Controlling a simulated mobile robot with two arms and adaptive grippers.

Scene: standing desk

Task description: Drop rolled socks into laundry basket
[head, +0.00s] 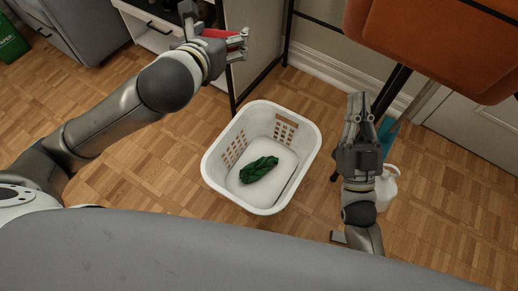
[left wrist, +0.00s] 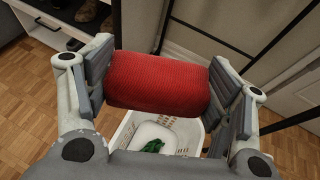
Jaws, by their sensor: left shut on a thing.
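A white laundry basket (head: 212,171) stands on the wooden floor, with slotted sides. A dark green rolled sock (head: 258,169) lies inside it on the bottom. My left gripper (head: 236,46) is shut on a red rolled sock (head: 222,33), up and to the left of the basket in the head view. In the left wrist view the red sock (left wrist: 158,81) is clamped between both finger pads, with the basket (left wrist: 188,137) and green sock (left wrist: 153,146) showing beyond it. My right gripper (head: 357,105) is right of the basket, apart from it; its finger gap is unclear.
An orange chair (head: 430,45) stands at the upper right. A white jug-like thing (head: 388,188) is partly hidden behind my right gripper. A dark-framed shelf stands behind the basket. A grey cabinet (head: 75,28) is at upper left. Floor left of the basket is clear.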

